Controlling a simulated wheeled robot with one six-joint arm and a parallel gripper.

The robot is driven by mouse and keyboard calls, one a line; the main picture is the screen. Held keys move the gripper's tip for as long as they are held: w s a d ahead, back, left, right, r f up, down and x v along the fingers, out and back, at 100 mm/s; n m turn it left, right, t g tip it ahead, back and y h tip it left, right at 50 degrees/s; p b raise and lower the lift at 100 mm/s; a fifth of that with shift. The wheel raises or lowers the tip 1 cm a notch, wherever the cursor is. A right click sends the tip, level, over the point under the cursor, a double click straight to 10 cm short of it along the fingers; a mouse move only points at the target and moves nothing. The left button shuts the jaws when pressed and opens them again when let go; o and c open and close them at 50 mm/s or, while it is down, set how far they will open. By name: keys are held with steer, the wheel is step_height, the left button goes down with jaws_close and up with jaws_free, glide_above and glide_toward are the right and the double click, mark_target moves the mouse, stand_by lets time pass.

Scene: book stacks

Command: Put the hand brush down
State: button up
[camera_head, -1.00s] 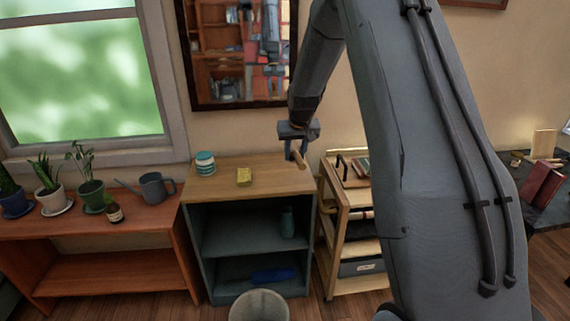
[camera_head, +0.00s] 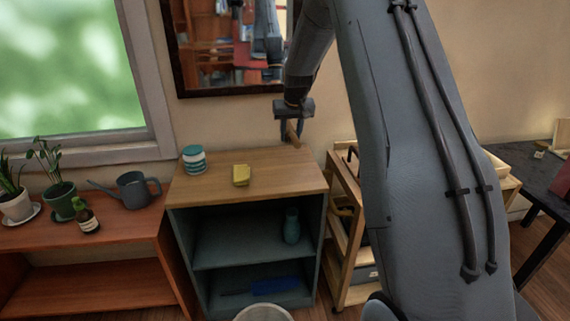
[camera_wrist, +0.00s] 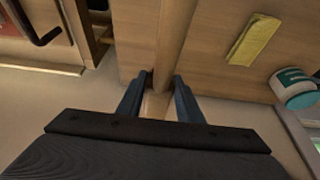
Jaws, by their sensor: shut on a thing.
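The hand brush (camera_head: 293,134) shows as a wooden handle between the fingers of my gripper (camera_head: 287,138). In the wrist view the brush handle (camera_wrist: 174,35) runs away from the fingertips (camera_wrist: 163,82); I cannot make out any bristles. My gripper is shut on it, near the back right corner of the wooden cabinet top (camera_head: 220,183). The handle appears above the top in the wrist view; I cannot tell whether it touches.
A bottle (camera_head: 292,226) and a blue item (camera_head: 275,284) are on shelves below. A wooden cart (camera_head: 345,225) stands right; a bin (camera_head: 263,313) is in front.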

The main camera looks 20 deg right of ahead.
mark_target(294, 134)
step_height(294, 134, down, 10)
steer(key=p, duration=0.2)
steer(key=shift+w+d+p, duration=0.1)
steer(key=shift+p, duration=0.2)
steer(key=shift+f, duration=0.15)
steer(key=o, duration=1.2)
steer(key=b+v, duration=0.2)
steer(key=v, duration=0.9)
steer(key=shift+b, duration=0.35)
steer(key=shift+s+r, duration=0.3)
steer(key=shift+r, duration=0.2)
steer(key=s+a+f+g, duration=0.1)
steer(key=s+a, duration=0.4)
steer(key=s, duration=0.7)
steer(key=s+a+n+g, duration=0.1)
steer(key=s+a, duration=0.4)
steer(key=s, duration=0.7)
steer(key=s+a+f+n+g, duration=0.1)
steer(key=s+a, duration=0.4)
steer(key=s, duration=0.8)
steer(key=shift+f+g+y, duration=0.3)
steer(key=shift+g+y, duration=0.1)
